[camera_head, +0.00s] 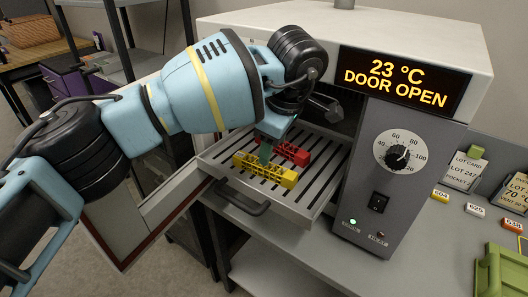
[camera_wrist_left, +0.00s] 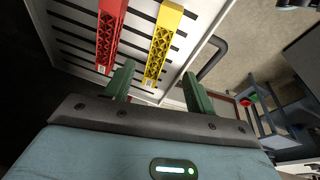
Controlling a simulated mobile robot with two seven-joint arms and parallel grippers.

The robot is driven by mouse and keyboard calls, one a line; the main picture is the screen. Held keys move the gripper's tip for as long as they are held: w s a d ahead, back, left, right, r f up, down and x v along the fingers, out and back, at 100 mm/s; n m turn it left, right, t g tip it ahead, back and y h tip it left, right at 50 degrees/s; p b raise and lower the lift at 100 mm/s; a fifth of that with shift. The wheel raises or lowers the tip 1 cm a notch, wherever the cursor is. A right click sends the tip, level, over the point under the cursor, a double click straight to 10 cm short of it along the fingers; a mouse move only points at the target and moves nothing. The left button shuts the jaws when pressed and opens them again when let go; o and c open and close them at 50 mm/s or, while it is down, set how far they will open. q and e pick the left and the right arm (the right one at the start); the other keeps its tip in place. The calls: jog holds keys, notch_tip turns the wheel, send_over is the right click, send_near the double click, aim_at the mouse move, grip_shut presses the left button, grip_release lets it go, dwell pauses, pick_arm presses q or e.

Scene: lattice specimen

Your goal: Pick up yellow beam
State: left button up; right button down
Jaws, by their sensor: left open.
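The yellow beam (camera_head: 266,170) is a lattice bar lying on the slotted pull-out rack of the open oven. In the left wrist view the yellow beam (camera_wrist_left: 163,45) runs lengthwise ahead of the jaws, between the lines of the two green fingers. A red lattice beam (camera_head: 291,152) lies behind it on the same rack, and shows left of it in the wrist view (camera_wrist_left: 110,35). My left gripper (camera_head: 266,152) is open above the yellow beam; its fingers (camera_wrist_left: 158,88) look empty. Whether they touch the beam cannot be told. My right gripper is not in view.
The slotted rack (camera_head: 316,196) sticks out of the oven, with a handle (camera_head: 243,203) at its front. The oven door (camera_head: 142,217) hangs open at left. The oven's control panel (camera_head: 393,170) stands at right. A green crate (camera_head: 502,270) sits on the bench at far right.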

aim_at(269, 168)
pick_arm(q)
jog(key=shift+w+r, duration=0.15)
jog(key=shift+w, duration=0.25)
jog(key=shift+w+a, duration=0.1)
jog(key=shift+w, duration=0.1)
jog(key=shift+s, duration=0.15)
jog(key=shift+s+a+f, duration=0.1)
jog(key=shift+s+f, duration=0.05)
jog(key=shift+f, duration=0.55)
jog(key=shift+w+a+f, duration=0.15)
jog(key=shift+w+f, duration=0.2)
jog(key=shift+f, duration=0.15)
jog(key=shift+a+f, duration=0.1)
jog(key=shift+f, duration=0.25)
jog(key=x, duration=0.3)
jog(key=shift+w+a+f+p, duration=0.1)
jog(key=shift+a+f+p, duration=0.1)
jog(key=shift+p, duration=0.2)
jog(key=shift+w+f, duration=0.1)
jog(key=shift+f, duration=0.35)
jog(key=c, duration=1.1)
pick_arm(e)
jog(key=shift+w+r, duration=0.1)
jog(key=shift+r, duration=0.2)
